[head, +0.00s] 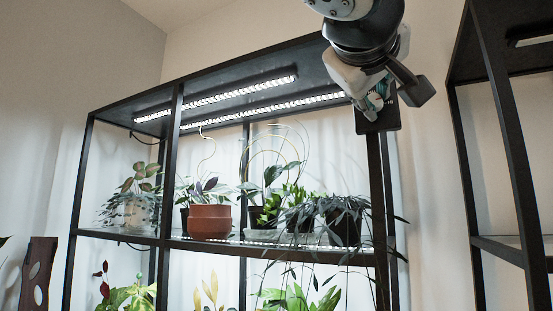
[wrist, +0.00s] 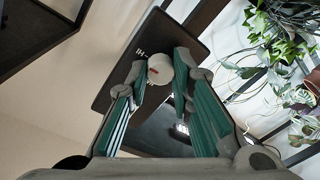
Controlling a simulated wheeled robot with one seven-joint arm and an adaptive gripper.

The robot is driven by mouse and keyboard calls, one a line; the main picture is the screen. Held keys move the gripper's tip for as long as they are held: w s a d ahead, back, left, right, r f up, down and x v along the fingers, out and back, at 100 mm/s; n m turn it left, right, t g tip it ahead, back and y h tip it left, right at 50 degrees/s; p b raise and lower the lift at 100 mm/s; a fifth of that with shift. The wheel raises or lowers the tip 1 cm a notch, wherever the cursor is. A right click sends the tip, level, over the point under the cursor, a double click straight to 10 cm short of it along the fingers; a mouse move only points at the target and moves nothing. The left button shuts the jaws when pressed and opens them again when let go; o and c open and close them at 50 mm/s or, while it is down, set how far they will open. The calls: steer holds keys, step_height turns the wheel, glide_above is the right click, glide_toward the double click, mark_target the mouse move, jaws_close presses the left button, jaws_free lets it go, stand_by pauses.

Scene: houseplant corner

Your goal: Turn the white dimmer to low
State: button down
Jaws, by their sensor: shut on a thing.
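The white dimmer (wrist: 160,66) is a round knob on a black panel (wrist: 118,84). It has a small red mark toward its left side. Letters that look like "HI" stand on the panel just above and left of it; a low label is not readable. My gripper (wrist: 168,76) has its green-padded fingers on either side of the dimmer and is shut on it. In the head view my gripper (head: 374,101) is at the black panel (head: 386,121) on the shelf's right front post. The dimmer is hidden there.
A black shelf rack (head: 167,243) holds several potted plants, including a terracotta pot (head: 209,221). Two light strips (head: 240,91) glow under its top. Trailing leaves hang below the panel. A second black rack (head: 511,150) stands to the right, with bare wall between.

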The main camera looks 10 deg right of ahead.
steer(key=n+p, duration=0.3)
steer(key=n, duration=0.1)
steer(key=shift+r+n+g, duration=0.1)
steer(key=shift+n+g, duration=0.2)
steer(key=shift+n, duration=0.1)
steer(key=n+p, duration=0.3)
steer(key=n, duration=0.1)
steer(key=n+p, duration=0.3)
steer(key=n, duration=0.1)
steer(key=shift+a+n, duration=0.1)
steer(key=shift+n, duration=0.2)
steer(key=n+p, duration=0.4)
steer(key=shift+g+h, duration=0.3)
steer(key=shift+g, duration=0.1)
steer(key=n+p, duration=0.3)
steer(key=n, duration=0.1)
steer(key=shift+n+p, duration=0.3)
steer(key=shift+p, duration=0.05)
steer(key=n+p, duration=0.3)
steer(key=n, duration=0.1)
steer(key=shift+f+h, duration=0.2)
steer(key=shift+h, duration=0.1)
steer(key=n+p, duration=0.4)
steer(key=n, duration=0.1)
steer(key=shift+f+h, duration=0.1)
steer(key=shift+h, duration=0.2)
steer(key=shift+f+n+p, duration=0.1)
steer(key=shift+n+p, duration=0.65)
steer(key=shift+n, duration=0.65)
steer(key=shift+w, duration=0.1)
